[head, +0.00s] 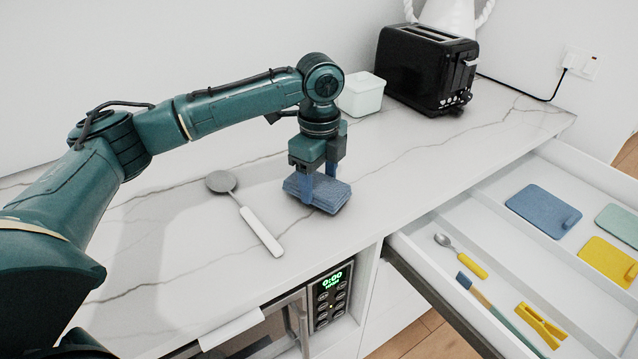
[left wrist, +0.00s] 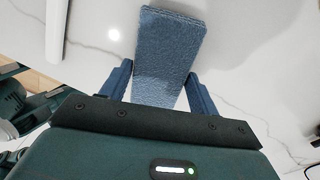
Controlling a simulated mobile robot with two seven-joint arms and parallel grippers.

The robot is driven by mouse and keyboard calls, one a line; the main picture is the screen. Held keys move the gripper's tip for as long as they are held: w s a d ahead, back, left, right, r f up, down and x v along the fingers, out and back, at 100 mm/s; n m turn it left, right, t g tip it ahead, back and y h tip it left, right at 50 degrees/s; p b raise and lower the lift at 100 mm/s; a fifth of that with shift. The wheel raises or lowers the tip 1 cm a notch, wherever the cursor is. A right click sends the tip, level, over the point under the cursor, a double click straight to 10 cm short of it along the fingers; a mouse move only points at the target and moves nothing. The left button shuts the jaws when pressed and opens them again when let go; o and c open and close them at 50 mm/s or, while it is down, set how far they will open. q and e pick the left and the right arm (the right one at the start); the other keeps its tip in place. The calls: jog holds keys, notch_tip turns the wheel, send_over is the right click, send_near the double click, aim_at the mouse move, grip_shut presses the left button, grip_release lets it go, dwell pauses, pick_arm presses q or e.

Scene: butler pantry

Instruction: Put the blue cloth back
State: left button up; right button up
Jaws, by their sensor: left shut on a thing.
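The blue cloth (head: 327,194) is a folded, textured blue block at the countertop, to the right of a ladle. My left gripper (head: 321,178) points down at it with one finger on each side and is shut on it. In the left wrist view, the cloth (left wrist: 168,50) lies between the two blue fingers of my left gripper (left wrist: 165,90). I cannot tell whether the cloth touches the counter or is just above it. My right gripper is not in view.
A ladle (head: 246,216), black toaster (head: 425,68) and pale box (head: 361,95) stand on the counter (head: 420,150).

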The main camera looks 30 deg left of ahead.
aim_at(319, 183)
pick_arm(q)
jog(key=shift+f, duration=0.6)
jog(key=o, duration=0.9)
jog(key=shift+f, duration=0.1)
jog(key=shift+w+r, duration=0.1)
jog(key=shift+r, duration=0.2)
notch_tip(319, 183, up, 12)
jog(key=shift+f+p, duration=0.2)
jog(key=shift+p, duration=0.25)
